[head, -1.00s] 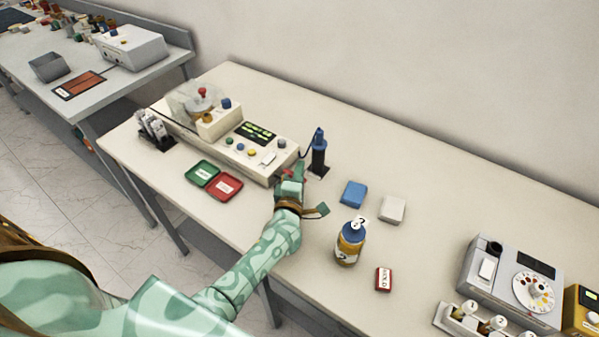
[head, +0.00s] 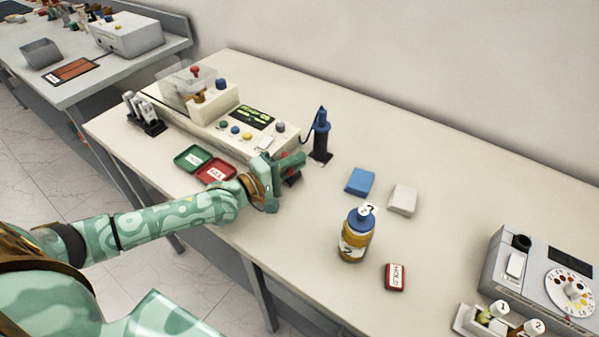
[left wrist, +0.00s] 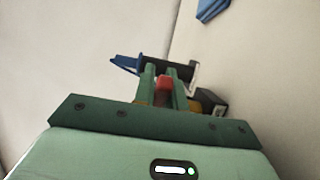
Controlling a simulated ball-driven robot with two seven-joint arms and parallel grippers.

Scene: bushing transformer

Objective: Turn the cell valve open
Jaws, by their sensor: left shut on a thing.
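The tester (head: 262,137) is a long cream unit with a lit display and coloured knobs. My left gripper (head: 283,168) is at the tester's near right end, turned sideways with its fingers pointing right. In the left wrist view the two green fingers (left wrist: 163,88) are shut on a small red piece (left wrist: 163,82), which looks like the red cell valve handle. In the head view only a bit of red and a dark block (head: 293,178) show beside the fingers. The rest of the valve is hidden by the gripper. My right gripper is not in view.
A blue-topped black pump or probe (head: 320,138) stands just right of the gripper. Green (head: 193,158) and red (head: 216,171) trays lie left of it. A blue block (head: 360,182), a white block (head: 403,199) and a numbered bottle (head: 355,238) stand to the right.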

